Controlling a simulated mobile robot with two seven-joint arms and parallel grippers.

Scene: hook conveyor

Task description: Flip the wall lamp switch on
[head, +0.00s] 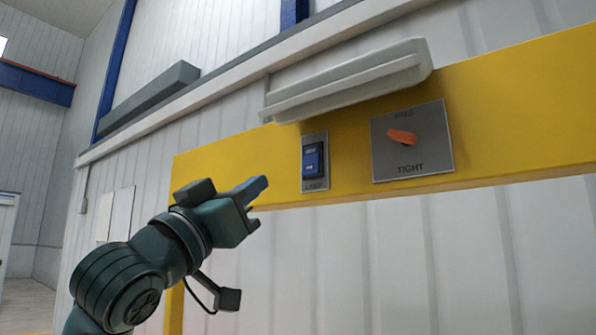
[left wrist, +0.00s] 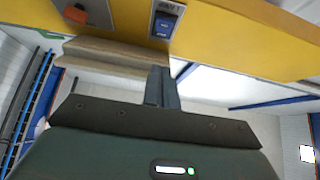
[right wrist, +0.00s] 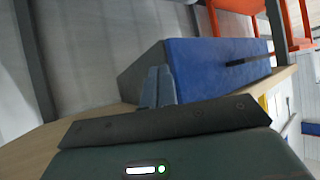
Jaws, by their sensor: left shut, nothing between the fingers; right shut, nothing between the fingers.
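The lamp switch is a blue rocker (head: 313,160) on a grey plate (head: 322,141) labelled LAMP, fixed to the yellow panel (head: 240,165). The white wall lamp (head: 350,85) is above it. The blue rocker also shows in the left wrist view (left wrist: 164,25). My left gripper (head: 260,186) is left of and slightly below the switch, apart from it, with its fingers closed and empty. The closed fingers also show in the left wrist view (left wrist: 161,88). My right gripper (right wrist: 160,86) shows only in the right wrist view, shut, close to a blue and grey box (right wrist: 215,65).
A second plate (head: 436,140) with an orange knob (head: 403,137) and the word TIGHT is right of the switch. The knob also shows in the left wrist view (left wrist: 75,12). In the right wrist view, orange framework (right wrist: 285,25) stands behind the box. White wall fills the area below the panel.

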